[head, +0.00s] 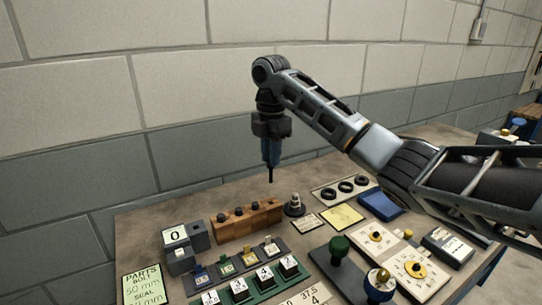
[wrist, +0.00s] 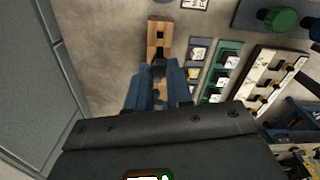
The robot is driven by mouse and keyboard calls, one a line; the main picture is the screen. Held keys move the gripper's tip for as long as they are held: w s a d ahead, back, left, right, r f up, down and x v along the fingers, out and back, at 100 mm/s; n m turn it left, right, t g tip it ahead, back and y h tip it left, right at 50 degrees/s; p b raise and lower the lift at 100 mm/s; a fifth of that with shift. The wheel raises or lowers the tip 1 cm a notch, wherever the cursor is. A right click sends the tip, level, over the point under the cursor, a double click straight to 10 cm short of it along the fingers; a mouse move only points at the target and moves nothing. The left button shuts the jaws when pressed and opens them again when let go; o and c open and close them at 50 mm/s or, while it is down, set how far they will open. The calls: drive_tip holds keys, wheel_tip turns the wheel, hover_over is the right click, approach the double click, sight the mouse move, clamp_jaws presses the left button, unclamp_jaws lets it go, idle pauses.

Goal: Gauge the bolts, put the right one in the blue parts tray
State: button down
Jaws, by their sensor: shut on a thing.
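My gripper (head: 270,165) points down above the workbench, its blue fingers shut on a dark bolt (head: 270,177). The bolt hangs upright in the air, clear of the wooden rack (head: 247,224). Several dark bolt heads show in the rack. In the wrist view the fingers (wrist: 158,74) are close together over the rack (wrist: 159,28), and they hide most of the held bolt. A grey gauge (head: 196,239) with a display reading 0 (head: 175,235) stands left of the rack. The blue parts tray (head: 381,206) lies at the back right and looks empty.
A parts card (head: 143,287) at front left reads bolt 50 mm; its seal line is partly unclear. Black rings (head: 345,187) lie on a board. A dark stepped post (head: 294,205), a yellow pad (head: 342,216), a green knob (head: 340,247) and number-labelled blocks stand nearby. A block wall rises behind.

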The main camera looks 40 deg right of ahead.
drive_tip(key=shift+r, duration=2.75)
drive_tip(key=shift+a, duration=0.1)
